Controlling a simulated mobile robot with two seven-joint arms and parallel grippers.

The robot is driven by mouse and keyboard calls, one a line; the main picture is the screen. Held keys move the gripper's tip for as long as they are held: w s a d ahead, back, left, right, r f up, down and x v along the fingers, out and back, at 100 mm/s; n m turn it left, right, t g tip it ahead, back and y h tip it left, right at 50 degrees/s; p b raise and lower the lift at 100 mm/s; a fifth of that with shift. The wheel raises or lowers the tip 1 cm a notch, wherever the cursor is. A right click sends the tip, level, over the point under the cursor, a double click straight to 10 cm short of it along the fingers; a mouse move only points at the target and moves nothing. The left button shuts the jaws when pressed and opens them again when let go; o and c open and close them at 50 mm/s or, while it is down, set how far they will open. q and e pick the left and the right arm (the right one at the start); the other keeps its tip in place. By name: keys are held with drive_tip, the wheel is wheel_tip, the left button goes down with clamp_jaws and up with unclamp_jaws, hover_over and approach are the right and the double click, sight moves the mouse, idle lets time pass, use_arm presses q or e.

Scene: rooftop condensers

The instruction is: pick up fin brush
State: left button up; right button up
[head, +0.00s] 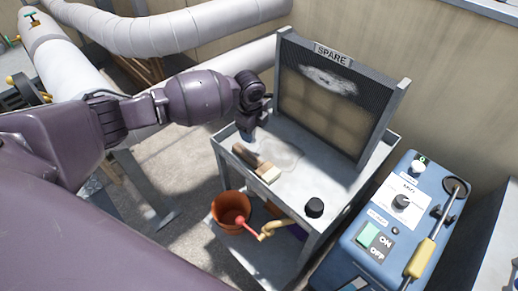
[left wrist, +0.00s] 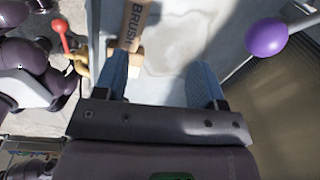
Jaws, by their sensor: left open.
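The fin brush (head: 257,163), with a wooden handle block and pale bristles, lies on the grey metal cart top (head: 318,186). In the left wrist view, its tan block marked BRUSH (left wrist: 133,24) shows at the top, partly cut off by the frame. My left gripper (head: 246,132) is over the far left part of the cart top, just behind the brush. Its two blue fingers (left wrist: 159,68) are spread with nothing between them. The brush lies past the tip of the left finger in that view, apart from the grip. My right gripper is not in view.
A SPARE filter panel (head: 330,100) stands along the cart's back. A black knob (head: 314,207) sits near the front right corner. An orange pot (head: 228,208) and a red-handled valve (head: 265,232) are lower down. A blue control box (head: 385,240) stands right.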

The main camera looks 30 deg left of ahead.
use_arm(q)
drive_tip(key=shift+s+a+f+m+g, duration=0.15)
drive_tip(key=shift+s+m+g, duration=0.35)
drive_tip(key=shift+s+m, duration=0.6)
drive_tip(key=b, duration=0.1)
hover_over(249, 155)
drive_tip(key=f, duration=0.4)
drive_tip(key=shift+w+f, duration=0.35)
drive_tip(key=shift+f, duration=0.35)
drive_tip(key=f, duration=0.1)
drive_tip(key=f+b, duration=0.1)
drive_tip(key=f, duration=0.2)
drive_tip(key=shift+s+f, duration=0.4)
drive_tip(key=shift+f, duration=0.1)
drive_tip(key=shift+c, duration=0.8)
drive_tip(key=c, duration=0.9)
drive_tip(key=shift+o, duration=0.2)
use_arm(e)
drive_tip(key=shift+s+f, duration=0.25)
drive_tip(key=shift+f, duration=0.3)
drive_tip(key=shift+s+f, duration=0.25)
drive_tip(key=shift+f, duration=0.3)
